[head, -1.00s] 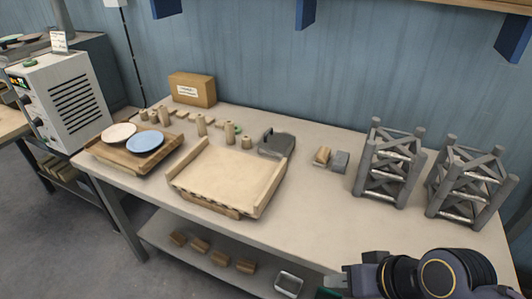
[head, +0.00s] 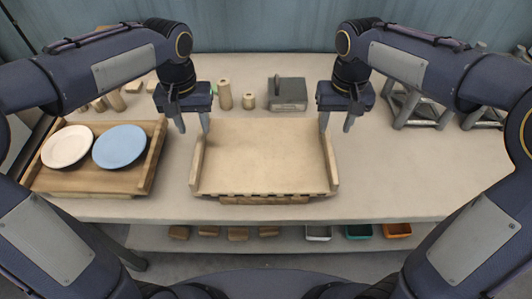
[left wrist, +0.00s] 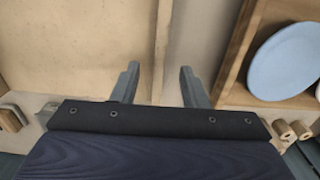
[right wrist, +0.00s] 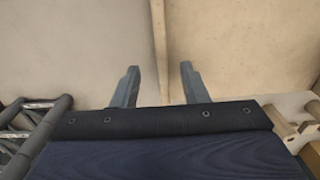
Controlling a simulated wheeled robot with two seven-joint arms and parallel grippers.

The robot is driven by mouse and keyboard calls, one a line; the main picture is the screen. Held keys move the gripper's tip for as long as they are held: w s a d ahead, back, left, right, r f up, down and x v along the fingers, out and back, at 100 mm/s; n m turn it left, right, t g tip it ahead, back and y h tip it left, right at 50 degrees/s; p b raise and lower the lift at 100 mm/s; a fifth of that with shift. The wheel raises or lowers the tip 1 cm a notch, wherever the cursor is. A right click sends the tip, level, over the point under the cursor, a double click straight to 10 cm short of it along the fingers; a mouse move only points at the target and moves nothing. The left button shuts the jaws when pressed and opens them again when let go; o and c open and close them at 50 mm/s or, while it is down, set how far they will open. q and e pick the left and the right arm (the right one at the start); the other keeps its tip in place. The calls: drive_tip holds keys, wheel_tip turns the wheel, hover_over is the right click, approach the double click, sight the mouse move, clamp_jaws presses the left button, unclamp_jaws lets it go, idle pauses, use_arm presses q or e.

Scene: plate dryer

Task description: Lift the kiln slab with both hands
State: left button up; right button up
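The kiln slab (head: 264,160) is a flat beige board with raised side rims, lying on the table in the middle of the head view. My left gripper (head: 191,124) is open above its left rim near the back corner. In the left wrist view the fingers (left wrist: 160,85) stand on either side of that rim (left wrist: 161,45). My right gripper (head: 336,123) is open above the right rim near the back corner. In the right wrist view its fingers (right wrist: 160,86) stand on either side of that rim (right wrist: 159,40). Whether the fingers touch the slab cannot be told.
A wooden tray (head: 154,160) with a white plate (head: 67,146) and a blue plate (head: 119,146) lies to the left. A grey block (head: 287,94) and wooden pegs (head: 225,95) stand behind the slab. Grey lattice stands (head: 415,108) are at the right. Table right of the slab is clear.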

sight(198, 143)
use_arm(q)
drive_tip(key=shift+w, duration=0.2)
use_arm(e)
drive_tip(key=shift+w+a, duration=0.1)
drive_tip(key=shift+a, duration=0.05)
use_arm(q)
drive_tip(key=shift+s+r, duration=0.1)
drive_tip(key=shift+f, duration=0.5)
use_arm(e)
drive_tip(key=shift+f, duration=0.45)
use_arm(q)
wheel_tip(198, 143, down, 7)
drive_tip(key=shift+r, duration=0.1)
use_arm(e)
wheel_tip(198, 143, down, 7)
drive_tip(key=shift+r, duration=0.1)
use_arm(q)
clamp_jaws()
use_arm(e)
clamp_jaws()
